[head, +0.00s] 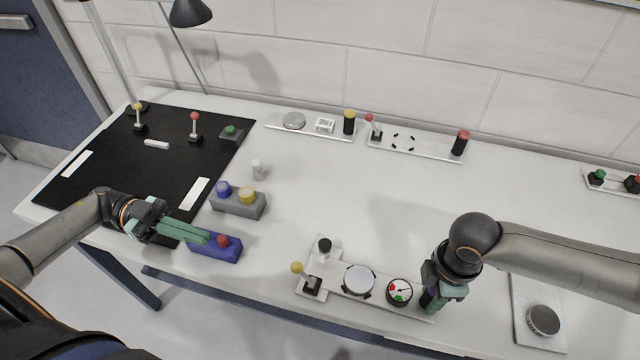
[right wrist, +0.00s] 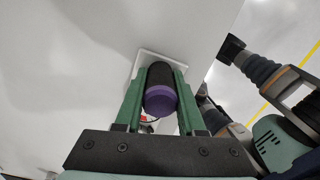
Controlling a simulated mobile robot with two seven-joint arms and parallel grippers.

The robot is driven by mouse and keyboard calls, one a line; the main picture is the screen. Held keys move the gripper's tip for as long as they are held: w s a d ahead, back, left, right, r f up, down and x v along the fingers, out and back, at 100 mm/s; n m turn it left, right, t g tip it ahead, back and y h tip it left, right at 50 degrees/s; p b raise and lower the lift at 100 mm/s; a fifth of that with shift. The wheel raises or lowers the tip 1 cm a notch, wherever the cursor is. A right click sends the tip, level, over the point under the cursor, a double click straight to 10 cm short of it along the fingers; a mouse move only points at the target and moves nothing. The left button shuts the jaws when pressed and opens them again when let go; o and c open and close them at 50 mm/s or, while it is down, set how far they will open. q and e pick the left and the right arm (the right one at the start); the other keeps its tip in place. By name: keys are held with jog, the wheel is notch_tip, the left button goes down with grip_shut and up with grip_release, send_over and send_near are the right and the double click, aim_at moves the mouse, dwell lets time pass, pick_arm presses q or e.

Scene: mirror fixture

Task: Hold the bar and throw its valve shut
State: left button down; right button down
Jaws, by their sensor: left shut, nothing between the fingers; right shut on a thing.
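The front bar (head: 378,301) is a white plate near the table's front edge. It carries a lever with a yellow knob (head: 297,268), a round white disc (head: 358,279), a gauge (head: 400,291) and a dark post with a purple top (right wrist: 160,100). The lever leans left and up in the head view. My right gripper (head: 434,298) is shut on the post at the bar's right end, partly hiding it; the green fingers flank it in the right wrist view. My left gripper (head: 205,236) is shut and empty, beside the red button on a blue box (head: 215,248).
A black knob (head: 324,244) stands behind the lever. Two more bars, one with a yellow-topped post (head: 349,121) and one with a red-topped post (head: 460,142), lie along the wall. A grey box (head: 237,204) and black mat (head: 140,165) are left. The table's middle is clear.

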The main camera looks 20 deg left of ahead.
pick_arm(q)
jog(key=s+a+f+n+t+h, duration=0.1)
jog(key=s+a+f+n+t, duration=0.2)
jog(key=s+n+t, duration=0.25)
jog(key=s+d+f+n+t+y, duration=0.1)
jog(key=d+f+n+t, duration=0.2)
jog(key=d+f+t, duration=0.2)
jog(key=shift+s+d+f+y, duration=0.25)
jog(key=shift+d+f+y, duration=0.15)
jog(key=shift+d+f, duration=0.55)
jog(key=shift+d+r+t, duration=0.15)
jog(key=shift+d+t, duration=0.05)
jog(key=shift+t, duration=0.05)
send_near(303, 274)
jog(key=w+d+r, duration=0.2)
jog(key=w+d, duration=0.1)
jog(key=shift+w+d+r, duration=0.15)
jog(key=shift+w+r, duration=0.1)
jog(key=shift+r, duration=0.1)
